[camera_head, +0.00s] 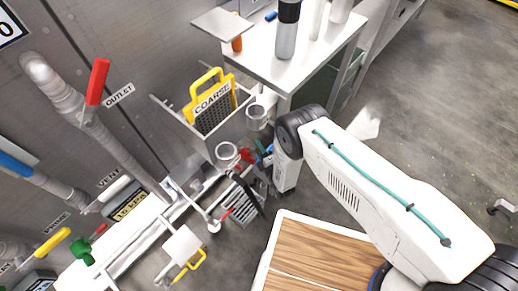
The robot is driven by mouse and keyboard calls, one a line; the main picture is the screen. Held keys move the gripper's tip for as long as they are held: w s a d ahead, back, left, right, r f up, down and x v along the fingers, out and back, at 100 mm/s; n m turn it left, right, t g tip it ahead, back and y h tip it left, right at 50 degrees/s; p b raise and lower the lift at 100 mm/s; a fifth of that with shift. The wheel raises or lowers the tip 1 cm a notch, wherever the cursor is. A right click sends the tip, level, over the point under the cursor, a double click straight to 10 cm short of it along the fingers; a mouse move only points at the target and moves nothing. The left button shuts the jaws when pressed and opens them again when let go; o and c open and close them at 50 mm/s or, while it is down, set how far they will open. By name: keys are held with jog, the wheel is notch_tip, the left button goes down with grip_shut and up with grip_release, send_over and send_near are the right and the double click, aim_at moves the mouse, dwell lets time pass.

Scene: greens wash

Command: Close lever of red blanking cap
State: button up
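A small red fitting (246,156), which looks like the red blanking cap, sits beside a clear round glass (227,152) below the coarse strainer box. It is small and partly crowded by blue parts (267,159), so I cannot tell its lever's position. My white arm comes in from the lower right, and its wrist (287,172) is bent down just right of the red fitting. My gripper's fingertips cannot be made out among the dark parts there, nor whether they touch the cap.
A yellow-handled COARSE strainer (213,104) stands in a metal box above. A steel table (262,48) with bottles is behind. A red OUTLET lever (97,82) is on the left pipe. Open floor (440,120) is at right.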

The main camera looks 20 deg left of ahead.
grip_shut()
jog(key=shift+s+a+h, duration=0.1)
jog(key=shift+s+h, duration=0.1)
jog(key=shift+h, duration=0.1)
jog(key=shift+s+m+t+h, duration=0.15)
jog(key=shift+m+t+h, duration=0.45)
jog(key=shift+m+t, duration=0.1)
grip_release()
jog(key=v, duration=0.8)
